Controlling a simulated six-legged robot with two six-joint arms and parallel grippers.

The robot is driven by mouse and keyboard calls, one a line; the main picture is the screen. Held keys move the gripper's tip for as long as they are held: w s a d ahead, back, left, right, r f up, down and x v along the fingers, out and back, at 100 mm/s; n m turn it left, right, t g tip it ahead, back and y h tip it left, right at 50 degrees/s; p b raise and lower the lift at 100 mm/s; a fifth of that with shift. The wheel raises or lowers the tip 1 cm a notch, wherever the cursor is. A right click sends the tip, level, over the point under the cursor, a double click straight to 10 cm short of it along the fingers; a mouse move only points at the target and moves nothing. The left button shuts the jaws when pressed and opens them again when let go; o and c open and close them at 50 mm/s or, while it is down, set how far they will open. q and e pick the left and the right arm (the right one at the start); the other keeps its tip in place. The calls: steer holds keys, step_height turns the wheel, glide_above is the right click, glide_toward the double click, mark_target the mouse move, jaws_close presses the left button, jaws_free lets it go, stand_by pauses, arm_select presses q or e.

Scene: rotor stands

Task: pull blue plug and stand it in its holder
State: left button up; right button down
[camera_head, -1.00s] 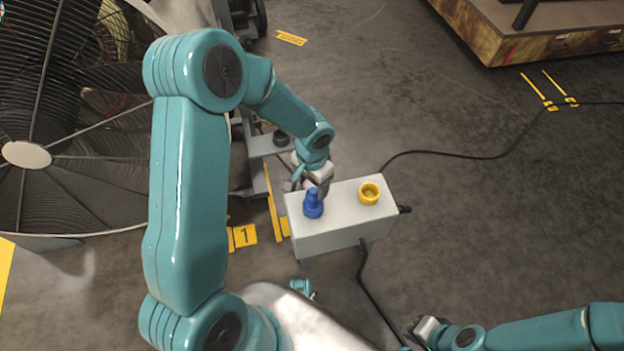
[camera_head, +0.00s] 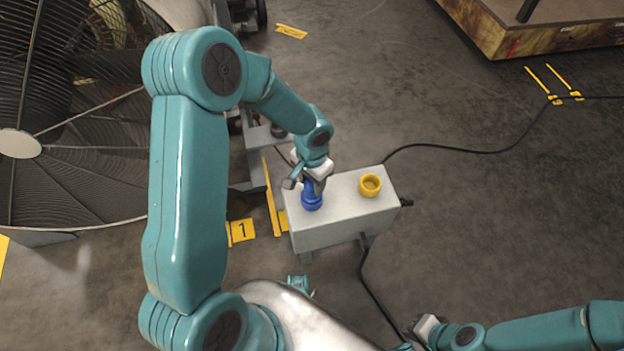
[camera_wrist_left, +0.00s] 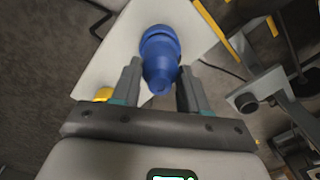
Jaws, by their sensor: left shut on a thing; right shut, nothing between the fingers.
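The blue plug (camera_head: 312,199) stands upright on the left part of the white box's top (camera_head: 340,200). My left gripper (camera_head: 313,184) is shut on the plug's upper part. In the left wrist view the plug (camera_wrist_left: 160,52) sits between the two fingers (camera_wrist_left: 157,88). A yellow ring-shaped holder (camera_head: 370,185) is on the right part of the box top, empty; its edge also shows in the wrist view (camera_wrist_left: 103,94). My right gripper (camera_head: 424,328) is shut and empty at the lower middle, away from the box.
A large caged fan (camera_head: 60,150) stands at the left. A black cable (camera_head: 450,151) runs from behind the box to the right, and another (camera_head: 372,300) runs down in front. A wooden-sided platform (camera_head: 540,30) is at the upper right.

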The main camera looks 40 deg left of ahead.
arm_select(q)
steer(key=shift+r+p, duration=2.55)
steer(key=shift+r, duration=1.15)
